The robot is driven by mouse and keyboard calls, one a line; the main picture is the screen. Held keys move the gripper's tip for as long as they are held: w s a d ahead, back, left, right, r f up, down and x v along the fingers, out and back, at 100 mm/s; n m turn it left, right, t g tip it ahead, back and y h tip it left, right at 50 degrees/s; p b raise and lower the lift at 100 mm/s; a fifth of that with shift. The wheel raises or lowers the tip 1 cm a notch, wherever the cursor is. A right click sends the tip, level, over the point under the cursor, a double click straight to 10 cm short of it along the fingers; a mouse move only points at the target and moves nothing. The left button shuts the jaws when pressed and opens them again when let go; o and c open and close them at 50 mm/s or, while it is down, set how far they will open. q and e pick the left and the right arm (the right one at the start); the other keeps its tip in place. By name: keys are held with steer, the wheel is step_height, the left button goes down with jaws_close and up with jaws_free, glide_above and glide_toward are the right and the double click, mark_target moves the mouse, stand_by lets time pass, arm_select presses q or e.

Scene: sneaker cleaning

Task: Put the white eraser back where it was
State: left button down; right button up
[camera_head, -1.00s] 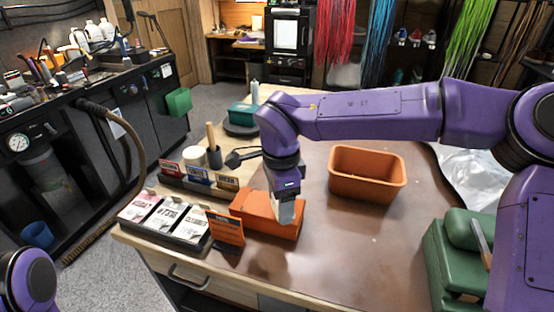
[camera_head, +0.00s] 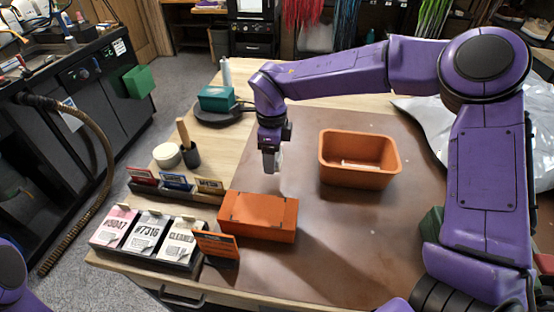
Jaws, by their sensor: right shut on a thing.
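My right gripper (camera_head: 270,168) hangs pointing down above the brown mat, just behind the orange box. It is shut on a small pale piece, which I take to be the white eraser (camera_head: 279,158); the fingers hide most of it. An orange open bin (camera_head: 335,172) stands to the right of the gripper, with a whitish strip visible inside. My left gripper is out of view; only a purple part of that arm shows at the lower left.
A black tray (camera_head: 182,264) with pink, grey and white labelled packets and a small orange sign (camera_head: 215,246) stand left of the box. Behind are a card rack (camera_head: 205,197), a cup with a wooden handle (camera_head: 190,155) and a white jar (camera_head: 167,155). The front mat is clear.

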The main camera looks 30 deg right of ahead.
mark_target(278, 166)
steer(key=shift+w+d+f, duration=0.25)
steer(key=shift+d+f, duration=0.25)
steer(key=shift+f, duration=0.1)
steer(key=shift+d+f, duration=0.2)
steer(key=shift+f, duration=0.05)
steer(key=f, duration=0.1)
steer(key=f+p, duration=0.1)
steer(key=f, duration=0.1)
steer(key=f+p, duration=0.1)
steer(key=shift+w+d+f, duration=0.2)
steer(key=shift+w+d, duration=0.15)
steer(key=shift+d, duration=0.05)
steer(key=shift+s, duration=0.1)
